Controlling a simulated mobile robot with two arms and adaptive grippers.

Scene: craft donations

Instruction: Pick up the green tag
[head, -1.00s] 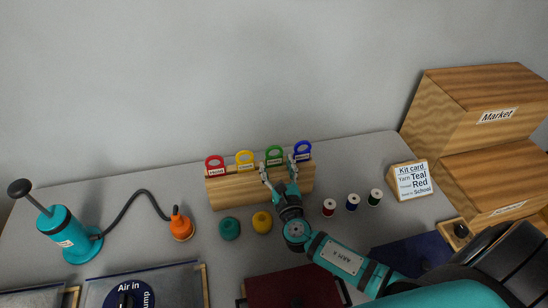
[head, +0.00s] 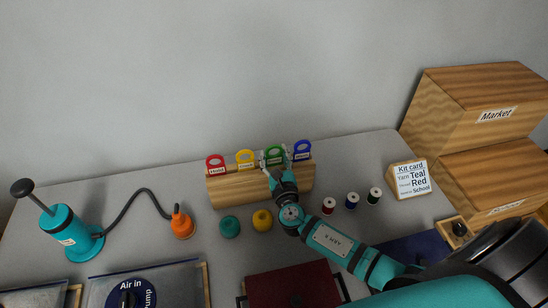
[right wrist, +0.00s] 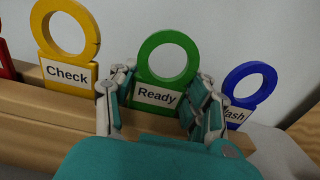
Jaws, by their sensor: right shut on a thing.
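The green tag (head: 274,153) stands in the wooden rack (head: 232,189), between the yellow tag (head: 245,159) and the blue tag (head: 302,150). It has a ring top and a white label reading "Ready". In the right wrist view the green tag (right wrist: 162,72) is upright, with my right gripper's fingers (right wrist: 160,105) on both sides of its label part. My right gripper (head: 274,165) is shut on the green tag at the rack. The tag's lower end is hidden behind the gripper and rack. My left gripper is not in view.
A red tag (head: 215,163) stands at the rack's left end. Teal (head: 229,227) and yellow (head: 262,220) yarn balls sit in front. Several thread spools (head: 352,200) and a kit card (head: 411,179) are to the right. A teal pump (head: 66,236) stands at left.

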